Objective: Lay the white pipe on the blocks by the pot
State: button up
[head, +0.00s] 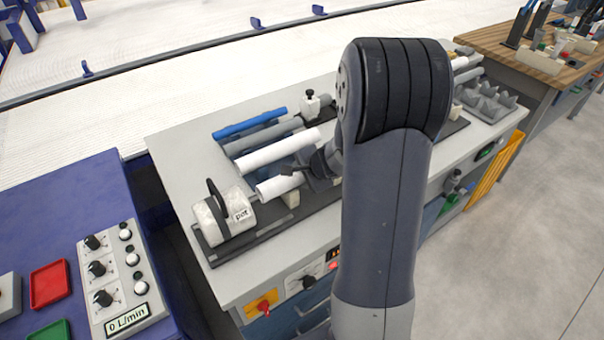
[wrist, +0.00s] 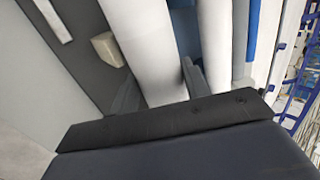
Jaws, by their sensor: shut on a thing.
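The white pipe (head: 280,185) lies with its left end close to the pot (head: 222,216), above a dark base plate (head: 252,246). My gripper (head: 317,166) is shut on this pipe, partly hidden behind my own arm. In the wrist view the pipe (wrist: 146,48) runs between the two fingers (wrist: 160,92). A pale block (head: 291,198) shows just in front of the pipe; it also shows beside the pipe in the wrist view (wrist: 107,49). I cannot tell whether the pipe touches the blocks. Its right end is hidden by my arm.
A second white pipe (head: 270,156), a grey pipe (head: 262,138) and a blue pipe (head: 246,124) lie behind, parallel to it. A small clamp-like piece (head: 311,104) stands by them. The bench top (head: 180,150) is clear at the back left. A control box (head: 118,275) stands left.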

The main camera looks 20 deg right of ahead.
jog(key=shift+f, duration=0.2)
jog(key=o, duration=1.1)
jog(key=p+v, duration=0.2)
jog(key=v, duration=0.8)
jog(key=shift+s+r, duration=0.25)
jog(key=shift+r, duration=0.05)
jog(key=b+x, duration=0.2)
jog(key=x, duration=0.9)
jog(key=shift+s, duration=0.1)
jog(key=shift+r+p, duration=0.6)
jog(key=shift+r, duration=0.05)
jog(key=shift+r+p, duration=0.6)
jog(key=shift+p, duration=0.05)
jog(key=shift+s+d, duration=0.1)
